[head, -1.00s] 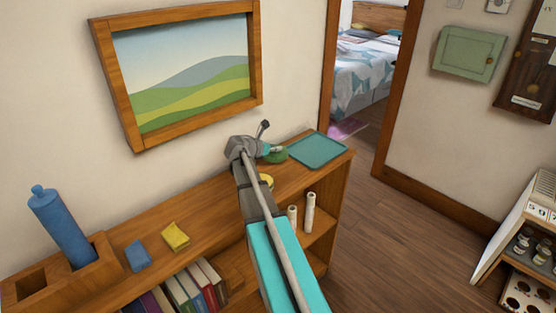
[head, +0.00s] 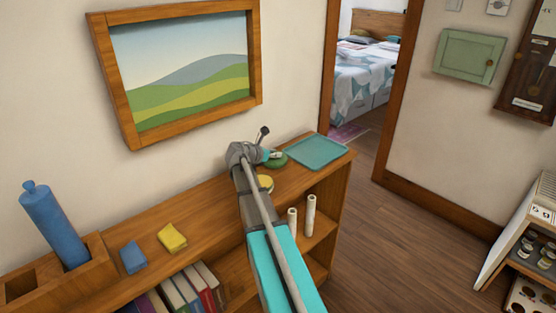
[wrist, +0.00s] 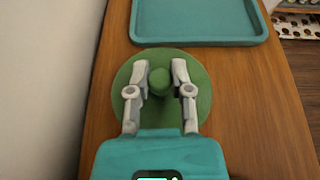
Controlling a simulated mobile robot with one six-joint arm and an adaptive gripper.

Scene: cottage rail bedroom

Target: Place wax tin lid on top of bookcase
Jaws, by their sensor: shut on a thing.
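The wax tin lid (wrist: 160,112) is a round green disc with a green knob (wrist: 160,82) at its centre. My gripper (wrist: 160,72) has one finger on each side of the knob and is shut on it. In the head view the lid (head: 280,162) is at the right part of the bookcase top (head: 212,206), partly hidden by my gripper (head: 270,155). It looks level and at or very close to the wood; I cannot tell whether it touches.
A teal tray (head: 318,152) lies just beyond the lid. A round yellow thing (head: 266,182) is partly hidden behind my arm. The wall runs close along the back.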

